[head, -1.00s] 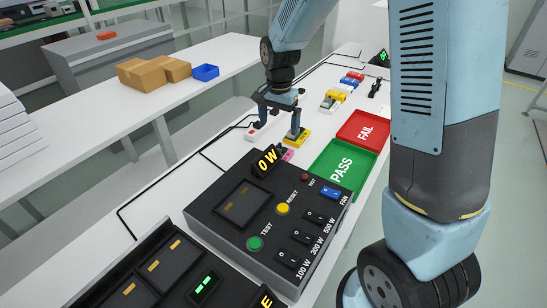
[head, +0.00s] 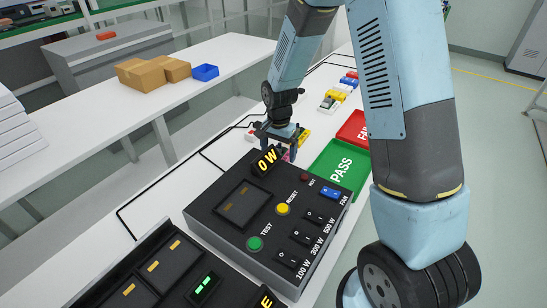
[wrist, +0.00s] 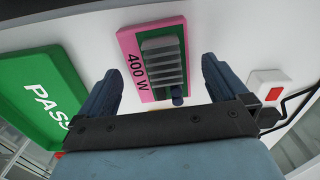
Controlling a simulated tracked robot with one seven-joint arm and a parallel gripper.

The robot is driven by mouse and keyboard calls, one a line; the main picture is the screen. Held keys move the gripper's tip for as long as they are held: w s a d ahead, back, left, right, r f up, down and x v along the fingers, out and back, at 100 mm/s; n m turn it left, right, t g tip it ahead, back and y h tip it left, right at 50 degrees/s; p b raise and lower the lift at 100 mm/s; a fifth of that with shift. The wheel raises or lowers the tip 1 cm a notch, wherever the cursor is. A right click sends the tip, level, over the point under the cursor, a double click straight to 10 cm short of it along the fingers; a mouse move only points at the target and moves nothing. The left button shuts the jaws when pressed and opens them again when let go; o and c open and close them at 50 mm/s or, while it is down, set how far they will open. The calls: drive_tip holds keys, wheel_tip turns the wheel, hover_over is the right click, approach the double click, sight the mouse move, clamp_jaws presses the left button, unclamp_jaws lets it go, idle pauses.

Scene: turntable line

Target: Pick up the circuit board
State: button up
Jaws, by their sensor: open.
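A circuit board (wrist: 151,45) with a pink label strip reading "400 W", a green base and a grey finned heat sink lies on the white table in the wrist view. In the head view only a sliver of pink shows (head: 287,156) behind the tester's display. My gripper (head: 278,146) is open and empty, pointing down close to the board. In the wrist view its two fingers (wrist: 159,68) stand on either side of the board's near end, apart from it. How high the fingertips are above the table is hard to tell.
A black tester (head: 270,225) with a raised "0 W" display stands in front of the gripper. A green PASS tray (head: 340,165) and red FAIL tray (head: 353,128) lie to the right. A yellow board (head: 304,136) is just behind. A red-buttoned white box (wrist: 270,85) sits beside.

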drive_tip(key=shift+f, duration=0.35)
drive_tip(key=c, duration=1.2)
